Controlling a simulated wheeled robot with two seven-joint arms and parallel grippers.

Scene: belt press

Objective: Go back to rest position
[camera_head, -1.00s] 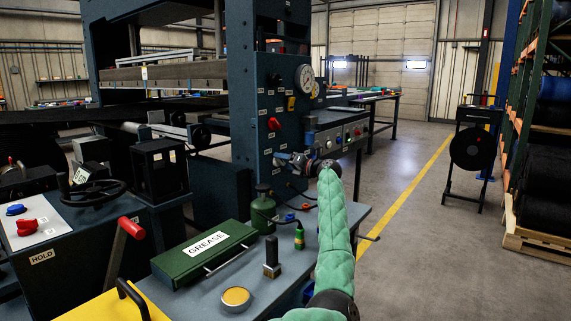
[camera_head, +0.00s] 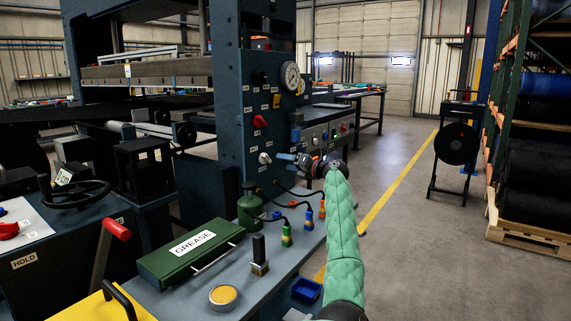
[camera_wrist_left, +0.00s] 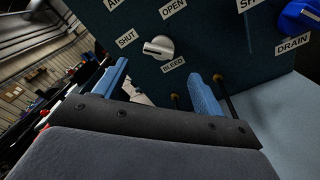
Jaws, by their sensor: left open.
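My left gripper (camera_head: 284,157) is at the end of a green-sleeved arm, in front of the dark press panel (camera_head: 231,110). In the left wrist view its blue fingers (camera_wrist_left: 158,74) are spread, with nothing held between them. A silver bleed knob (camera_wrist_left: 158,47) is on the panel just beyond the fingertips, with labels SHUT, OPEN and BLEED around it. The knob also shows in the head view (camera_head: 264,158), left of the gripper and apart from it. My right gripper is in neither view.
A red-handled lever (camera_head: 106,245) stands left. Open floor (camera_head: 400,260) lies right, before a rack (camera_head: 520,110).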

